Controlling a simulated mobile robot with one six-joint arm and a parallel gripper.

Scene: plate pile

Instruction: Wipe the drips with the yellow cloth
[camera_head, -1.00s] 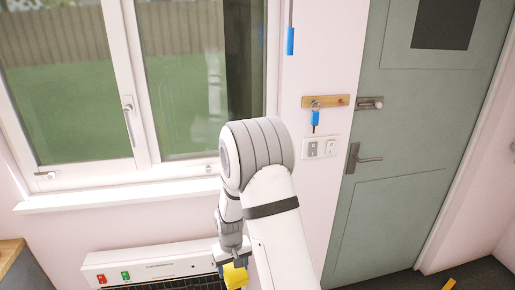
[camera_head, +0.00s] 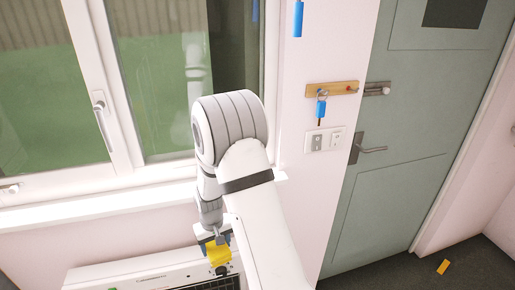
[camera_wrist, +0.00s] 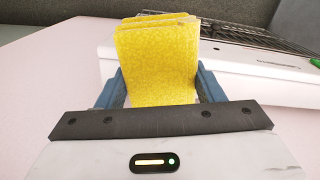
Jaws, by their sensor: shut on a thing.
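The yellow cloth (camera_wrist: 158,65) is folded and sits between the two blue fingers of my gripper (camera_wrist: 163,88) in the wrist view. My gripper is shut on it. In the head view, the cloth (camera_head: 218,254) hangs at the end of my gripper (camera_head: 215,243), in front of the wall below the window and over the white appliance (camera_head: 130,272). The same white appliance, with a dark wire rack, shows behind the cloth in the wrist view (camera_wrist: 215,48). I see no drips in either view.
A window with a white sill (camera_head: 90,207) is behind my arm. A green door (camera_head: 400,190) stands at the right. A key with a blue tag (camera_head: 321,108) hangs from a wooden rail (camera_head: 332,89). A small yellow object (camera_head: 443,266) lies on the dark floor.

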